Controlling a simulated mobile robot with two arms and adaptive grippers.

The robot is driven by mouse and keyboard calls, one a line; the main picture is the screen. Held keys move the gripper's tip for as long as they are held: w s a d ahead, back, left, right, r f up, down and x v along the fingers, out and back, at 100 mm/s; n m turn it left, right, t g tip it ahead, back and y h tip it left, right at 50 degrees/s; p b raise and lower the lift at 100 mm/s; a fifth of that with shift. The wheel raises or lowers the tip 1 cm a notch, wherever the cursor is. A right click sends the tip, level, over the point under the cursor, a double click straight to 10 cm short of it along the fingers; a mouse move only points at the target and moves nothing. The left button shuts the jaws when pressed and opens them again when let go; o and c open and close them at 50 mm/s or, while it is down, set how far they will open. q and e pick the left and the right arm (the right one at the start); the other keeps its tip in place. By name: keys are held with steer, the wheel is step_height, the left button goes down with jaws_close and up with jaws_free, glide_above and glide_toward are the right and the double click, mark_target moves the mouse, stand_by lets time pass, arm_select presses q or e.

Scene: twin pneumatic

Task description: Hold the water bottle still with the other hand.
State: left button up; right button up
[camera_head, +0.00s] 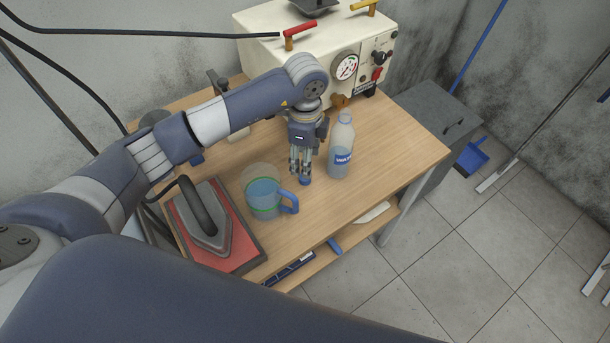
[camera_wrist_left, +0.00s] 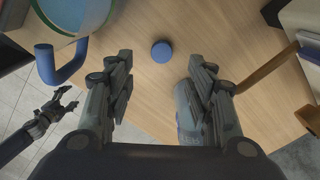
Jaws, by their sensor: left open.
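The water bottle (camera_head: 341,148) stands upright on the wooden table, clear with a blue label. My left gripper (camera_head: 302,172) points down just left of it, open and empty. In the left wrist view the left gripper (camera_wrist_left: 160,85) shows its two fingers spread apart; the bottle (camera_wrist_left: 186,122) is partly hidden behind the right-hand finger. A small round blue piece, like a cap (camera_wrist_left: 161,52), lies on the table beyond the fingertips. My right gripper (camera_wrist_left: 58,107) shows at the left of the wrist view, over the floor, its fingers apart and empty. It is not in the head view.
A clear jug with a blue handle (camera_head: 265,194) stands left of the bottle. An iron (camera_head: 207,220) rests on a red pad at the near left. A cream machine with a gauge (camera_head: 325,62) stands behind. Bare tabletop (camera_head: 400,145) lies to the bottle's right.

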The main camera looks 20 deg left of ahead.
arm_select(q)
step_height(320, 180, down, 2)
steer(key=shift+f, duration=0.2)
steer(key=shift+f+p, duration=0.2)
steer(key=shift+p, duration=0.1)
step_height(320, 180, down, 4)
steer(key=shift+w+r+p, duration=0.1)
steer(key=shift+r+p, duration=0.1)
steer(key=shift+p, duration=0.5)
steer(key=shift+f, duration=0.55)
arm_select(e)
steer(key=shift+s+a+r, duration=0.1)
steer(key=shift+s+r, duration=0.1)
steer(key=shift+r, duration=0.35)
steer(key=shift+s+a+r, duration=0.1)
steer(key=shift+s+r, duration=0.05)
steer(key=shift+r, duration=0.4)
arm_select(q)
steer(key=shift+c, duration=0.5)
arm_select(e)
steer(key=shift+d, duration=0.15)
arm_select(q)
steer(key=c, duration=0.7)
